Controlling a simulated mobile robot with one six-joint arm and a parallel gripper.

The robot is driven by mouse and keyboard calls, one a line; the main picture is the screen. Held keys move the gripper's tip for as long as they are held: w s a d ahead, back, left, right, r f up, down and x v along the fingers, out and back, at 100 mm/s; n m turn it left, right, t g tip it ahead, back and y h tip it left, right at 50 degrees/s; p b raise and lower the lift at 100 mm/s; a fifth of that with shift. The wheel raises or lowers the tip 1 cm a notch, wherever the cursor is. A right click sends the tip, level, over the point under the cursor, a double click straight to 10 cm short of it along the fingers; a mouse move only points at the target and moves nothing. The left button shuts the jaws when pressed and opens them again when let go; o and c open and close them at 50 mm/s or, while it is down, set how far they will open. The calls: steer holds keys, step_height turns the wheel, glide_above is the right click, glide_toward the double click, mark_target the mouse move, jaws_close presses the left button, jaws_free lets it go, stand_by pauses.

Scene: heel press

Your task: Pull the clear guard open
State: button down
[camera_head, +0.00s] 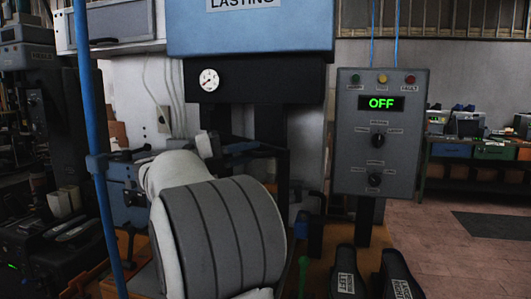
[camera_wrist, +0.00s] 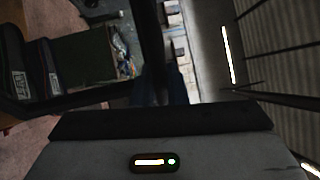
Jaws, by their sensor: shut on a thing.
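The clear guard is hard to make out; its see-through sheet cannot be told from what lies behind it. In the wrist view, a dark upright bar (camera_wrist: 152,45), which looks like part of the guard's frame or handle, runs down to my gripper (camera_wrist: 165,88). The fingers are dark and partly hidden behind the gripper body, and they are shut on this bar. In the head view, my large grey-and-white arm covers the front of the press, and my gripper is mostly hidden behind it, near the dark parts under the gauge.
The blue press head (camera_head: 250,30) has a dial gauge (camera_head: 209,80) below it. A grey control box (camera_head: 380,135) reading OFF stands to the right. Two dark pedals (camera_head: 346,275) are at the lower right. A blue post (camera_head: 92,130) rises at left. Open floor (camera_head: 450,225) lies right.

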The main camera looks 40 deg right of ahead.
steer(key=shift+w+a+m+g+y, duration=0.2)
steer(key=shift+a+g, duration=0.1)
steer(key=shift+a, duration=0.15)
steer(key=shift+w+a+m+g+y, duration=0.1)
steer(key=shift+w+a+m+g, duration=0.1)
steer(key=shift+a+g, duration=0.15)
steer(key=c, duration=1.6)
jaws_free()
steer(key=shift+w, duration=0.1)
steer(key=shift+o, duration=0.7)
steer(key=b+v, duration=0.7)
steer(key=b, duration=0.9)
steer(key=shift+w+a, duration=0.2)
steer(key=shift+a, duration=0.1)
